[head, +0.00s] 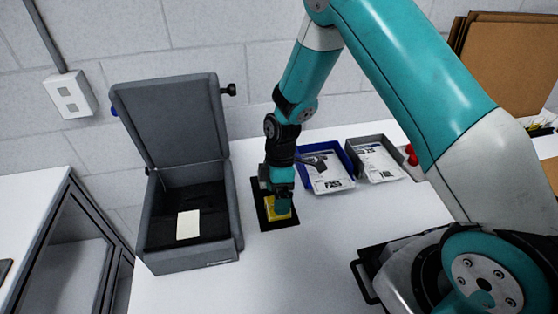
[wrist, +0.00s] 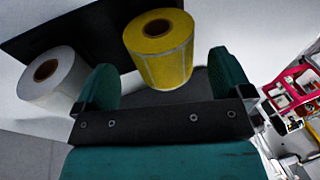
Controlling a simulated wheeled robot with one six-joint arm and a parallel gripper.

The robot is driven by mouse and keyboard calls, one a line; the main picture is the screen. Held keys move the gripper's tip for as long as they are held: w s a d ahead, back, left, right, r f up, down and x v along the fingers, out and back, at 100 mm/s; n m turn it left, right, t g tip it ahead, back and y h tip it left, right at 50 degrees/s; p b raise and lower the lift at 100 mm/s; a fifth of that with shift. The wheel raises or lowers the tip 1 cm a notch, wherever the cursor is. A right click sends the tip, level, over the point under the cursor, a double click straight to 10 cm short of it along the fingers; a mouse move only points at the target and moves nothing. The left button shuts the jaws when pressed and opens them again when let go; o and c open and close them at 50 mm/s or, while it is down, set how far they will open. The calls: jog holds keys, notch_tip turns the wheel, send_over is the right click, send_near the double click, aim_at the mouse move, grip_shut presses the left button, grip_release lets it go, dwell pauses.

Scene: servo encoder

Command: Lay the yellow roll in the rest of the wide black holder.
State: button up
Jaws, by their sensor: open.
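The yellow roll (wrist: 165,62) stands on end in the wrist view, its dark core hole facing up. In the head view the yellow roll (head: 270,213) is mostly hidden behind my gripper (head: 281,205). My gripper (wrist: 165,80) is open. Its two teal fingers stand apart on either side of the roll's near part, with a visible gap on each side. A flat black piece (head: 261,222) lies under the roll on the white table; it also shows in the wrist view (wrist: 75,32). I cannot tell whether it is the wide black holder.
A white roll (wrist: 55,78) is beside the left finger in the wrist view. A grey case (head: 190,266) with its lid up stands left of my gripper. A blue bin (head: 305,151) and a grey bin (head: 354,155) stand behind right. The table in front is clear.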

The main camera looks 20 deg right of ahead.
jog(key=b+v, duration=0.3)
jog(key=v, duration=1)
jog(key=s+a+r+m+t+y, duration=0.1)
jog(key=s+a+r+m, duration=0.35)
jog(key=s+r, duration=0.55)
jog(key=s+a+r+m, duration=0.1)
jog(key=s+m, duration=0.1)
jog(key=s, duration=0.5)
jog(key=s+a+r+m+t+y, duration=0.1)
jog(key=s+r+m, duration=0.1)
jog(key=s, duration=0.4)
jog(key=shift+s+a+t, duration=0.3)
jog(key=shift+s+a, duration=0.1)
